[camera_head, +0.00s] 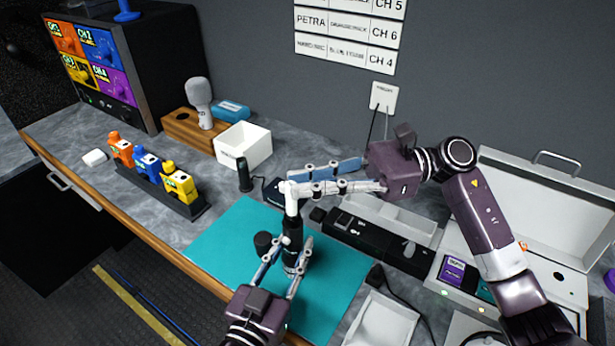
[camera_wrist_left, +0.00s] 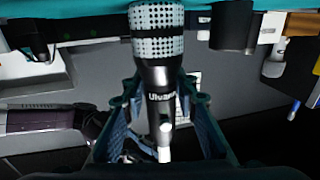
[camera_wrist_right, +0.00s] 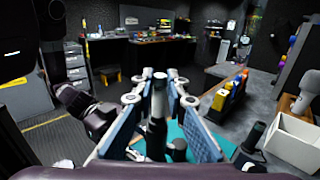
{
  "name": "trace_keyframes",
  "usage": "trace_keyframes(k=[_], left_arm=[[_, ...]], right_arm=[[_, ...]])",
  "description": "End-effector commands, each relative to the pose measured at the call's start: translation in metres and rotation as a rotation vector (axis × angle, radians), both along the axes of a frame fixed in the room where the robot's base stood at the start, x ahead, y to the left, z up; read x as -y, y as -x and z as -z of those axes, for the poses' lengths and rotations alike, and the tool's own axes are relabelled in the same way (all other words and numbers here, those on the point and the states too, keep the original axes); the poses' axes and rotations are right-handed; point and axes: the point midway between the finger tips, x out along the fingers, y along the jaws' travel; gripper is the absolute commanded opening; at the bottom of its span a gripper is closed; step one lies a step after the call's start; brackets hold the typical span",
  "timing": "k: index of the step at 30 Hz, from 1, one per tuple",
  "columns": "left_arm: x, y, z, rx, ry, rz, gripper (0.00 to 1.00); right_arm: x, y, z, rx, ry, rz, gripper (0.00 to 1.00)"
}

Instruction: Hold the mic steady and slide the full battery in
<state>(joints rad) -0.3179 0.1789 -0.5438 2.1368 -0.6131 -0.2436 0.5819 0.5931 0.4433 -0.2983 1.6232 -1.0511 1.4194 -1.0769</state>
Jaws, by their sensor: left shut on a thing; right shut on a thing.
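The black mic (camera_head: 293,232) stands upright over the teal mat (camera_head: 225,240). In the left wrist view the mic (camera_wrist_left: 155,75) shows its dotted grille at the mat end. My left gripper (camera_head: 287,260) is shut around the mic's lower part. My right gripper (camera_head: 288,187) is shut on a slim pale piece (camera_head: 291,205), apparently the battery, at the mic's upper end. The battery also shows in the left wrist view (camera_wrist_left: 164,153), in line with the mic. How deep it sits is unclear.
A short black cylinder (camera_head: 263,243) stands on the mat close to the mic. A dark slim cylinder (camera_head: 244,175), a white box (camera_head: 243,145) and a rack of coloured packs (camera_head: 160,190) stand left. An open case (camera_head: 540,195) and a dark receiver (camera_head: 375,240) stand right.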

Motion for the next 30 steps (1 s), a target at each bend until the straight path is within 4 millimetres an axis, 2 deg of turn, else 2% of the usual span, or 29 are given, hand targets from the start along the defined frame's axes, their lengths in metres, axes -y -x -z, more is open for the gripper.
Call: trace_keyframes(k=[30], left_arm=[[0.0, 0.0, 0.002, -0.005, -0.001, 0.0, 0.0]], right_arm=[[0.0, 0.0, 0.026, -0.001, 0.0, 0.0, 0.0]])
